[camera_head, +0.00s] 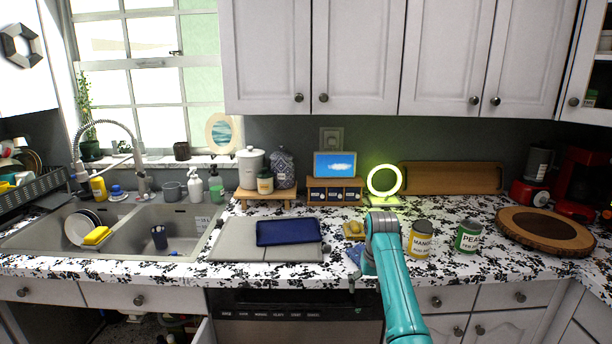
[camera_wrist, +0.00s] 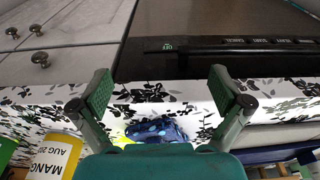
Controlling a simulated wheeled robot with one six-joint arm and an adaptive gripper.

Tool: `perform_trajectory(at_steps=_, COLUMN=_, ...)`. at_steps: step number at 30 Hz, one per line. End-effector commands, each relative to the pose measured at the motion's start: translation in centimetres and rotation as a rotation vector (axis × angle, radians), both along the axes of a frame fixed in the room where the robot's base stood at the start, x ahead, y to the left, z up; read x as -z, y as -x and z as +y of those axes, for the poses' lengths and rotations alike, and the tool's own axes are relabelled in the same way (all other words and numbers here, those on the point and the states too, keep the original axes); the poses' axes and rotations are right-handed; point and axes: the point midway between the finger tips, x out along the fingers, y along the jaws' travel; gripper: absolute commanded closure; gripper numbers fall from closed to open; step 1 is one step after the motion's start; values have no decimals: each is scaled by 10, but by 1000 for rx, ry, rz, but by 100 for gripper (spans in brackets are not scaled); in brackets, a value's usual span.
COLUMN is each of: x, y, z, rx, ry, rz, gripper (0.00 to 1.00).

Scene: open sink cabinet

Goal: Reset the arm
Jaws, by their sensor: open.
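My teal arm (camera_head: 394,280) reaches over the front edge of the counter, right of centre in the head view. Its end is bent down and mostly hides the gripper there. In the wrist view my gripper (camera_wrist: 162,92) shows two green-padded fingers spread wide apart with nothing between them. The counter edge and the dark dishwasher front lie beyond the fingertips. A blue patterned cloth (camera_wrist: 155,130) lies on the counter near the gripper base. It shows partly behind my arm in the head view (camera_head: 354,254).
A mango can (camera_head: 420,240) and a green can (camera_head: 468,237) stand right of my arm. A yellow sponge (camera_head: 353,230) and a navy pouch (camera_head: 288,231) on a grey mat (camera_head: 228,246) lie left. A double sink (camera_head: 172,222) is far left, with the cabinet below open.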

Motion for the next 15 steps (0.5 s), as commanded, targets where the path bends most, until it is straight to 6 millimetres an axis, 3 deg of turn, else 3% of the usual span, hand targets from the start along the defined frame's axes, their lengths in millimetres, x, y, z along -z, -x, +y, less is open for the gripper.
perform_trajectory(at_steps=1, x=26, y=7, z=0, rx=0, ry=0, rz=-11, gripper=0)
perform_trajectory(at_steps=6, x=96, y=26, z=0, rx=0, ry=0, rz=-86, gripper=0)
perform_trajectory(at_steps=15, x=201, y=80, z=0, rx=0, ry=0, rz=-216, gripper=0)
